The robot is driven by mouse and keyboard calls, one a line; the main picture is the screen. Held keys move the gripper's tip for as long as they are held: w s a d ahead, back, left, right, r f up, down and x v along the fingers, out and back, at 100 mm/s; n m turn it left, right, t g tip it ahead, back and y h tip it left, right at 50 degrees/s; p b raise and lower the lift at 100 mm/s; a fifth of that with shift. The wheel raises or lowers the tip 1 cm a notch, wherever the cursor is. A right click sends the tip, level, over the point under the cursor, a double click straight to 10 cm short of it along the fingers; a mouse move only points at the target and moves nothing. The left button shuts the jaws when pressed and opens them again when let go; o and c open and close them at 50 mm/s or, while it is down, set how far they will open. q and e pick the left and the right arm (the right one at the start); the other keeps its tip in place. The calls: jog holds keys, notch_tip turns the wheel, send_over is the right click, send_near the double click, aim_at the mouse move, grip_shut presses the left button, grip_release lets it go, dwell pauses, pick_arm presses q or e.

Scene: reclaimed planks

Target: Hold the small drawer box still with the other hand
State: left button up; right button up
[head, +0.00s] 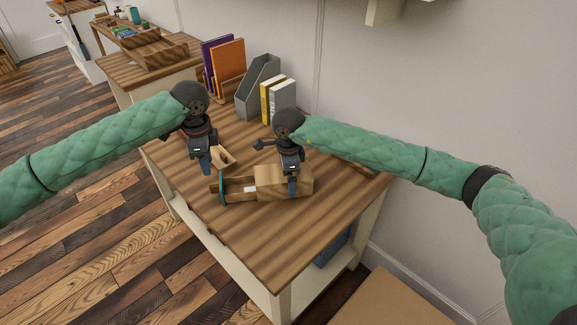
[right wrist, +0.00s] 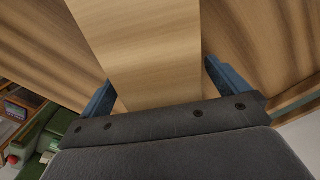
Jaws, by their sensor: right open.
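The small drawer box (head: 270,178) is light wood and lies on the plank-topped table. Its drawer (head: 236,184) stands open toward the left, with a teal front (head: 222,190) and a small white item inside. My right gripper (head: 292,188) is over the box. In the right wrist view the blue fingers of my right gripper (right wrist: 165,90) are open, one on each side of the box's wooden top (right wrist: 150,45); contact is not clear. My left gripper (head: 206,168) is above and left of the drawer, pointing down; its finger gap cannot be made out.
A small light-wood piece (head: 222,156) is beside my left gripper. A grey file holder (head: 258,87), yellow and white books (head: 276,100) and purple and orange folders (head: 228,66) stand at the table's back. The front right of the tabletop (head: 300,225) is clear.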

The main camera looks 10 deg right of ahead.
jog(key=shift+f, duration=0.7)
jog(key=c, duration=1.2)
